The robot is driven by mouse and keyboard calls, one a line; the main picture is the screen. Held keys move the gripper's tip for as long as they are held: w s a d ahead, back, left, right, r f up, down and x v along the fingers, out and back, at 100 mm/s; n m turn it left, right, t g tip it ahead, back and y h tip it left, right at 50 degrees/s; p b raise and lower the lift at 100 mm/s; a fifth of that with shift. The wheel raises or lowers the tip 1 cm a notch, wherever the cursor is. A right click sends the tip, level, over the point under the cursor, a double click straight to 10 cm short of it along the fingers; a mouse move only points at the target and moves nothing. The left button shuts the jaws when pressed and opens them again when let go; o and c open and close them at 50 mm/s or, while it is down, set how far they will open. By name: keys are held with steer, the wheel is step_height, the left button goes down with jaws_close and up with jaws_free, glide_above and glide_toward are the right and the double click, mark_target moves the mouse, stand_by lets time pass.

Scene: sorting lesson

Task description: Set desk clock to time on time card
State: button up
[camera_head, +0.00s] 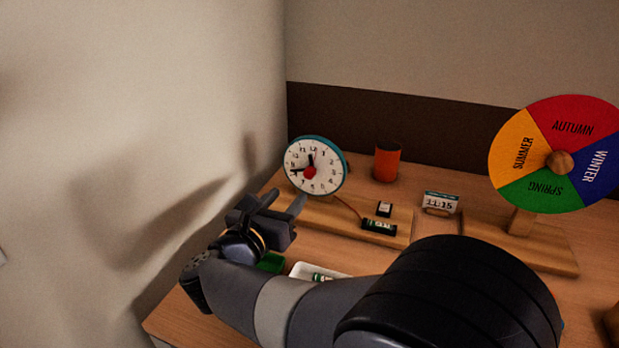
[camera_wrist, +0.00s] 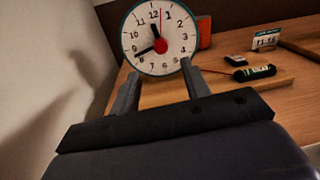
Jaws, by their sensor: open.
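The desk clock (camera_head: 325,178) has a white face, teal rim and red centre knob, and stands upright on a wooden base (camera_head: 345,218). In the wrist view the clock face (camera_wrist: 145,24) shows a short hand near 11–12, a longer one between 8 and 9, and a thin red hand near 12. The time card (camera_head: 440,201) stands right of the clock and reads 11:15; it also shows in the wrist view (camera_wrist: 266,39). My gripper (camera_head: 273,204) is open and empty in front of the clock. In the wrist view its fingers (camera_wrist: 160,80) point at the face's lower part, apart from the knob.
A battery (camera_head: 380,226) and a small dark block (camera_head: 384,209) sit on the clock's base. An orange cup (camera_head: 387,162) stands behind. A season wheel (camera_head: 535,192) is at right. A white tray (camera_head: 300,270) and green object (camera_head: 271,262) are near my arm. A wall is left.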

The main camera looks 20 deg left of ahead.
mark_target(307, 175)
steer(key=w, duration=0.3)
steer(key=w+d, duration=0.1)
steer(key=w, duration=0.4)
steer(key=shift+w+d+b, duration=0.2)
steer(key=shift+w+b, duration=0.2)
steer(key=shift+c, duration=0.5)
jaws_close()
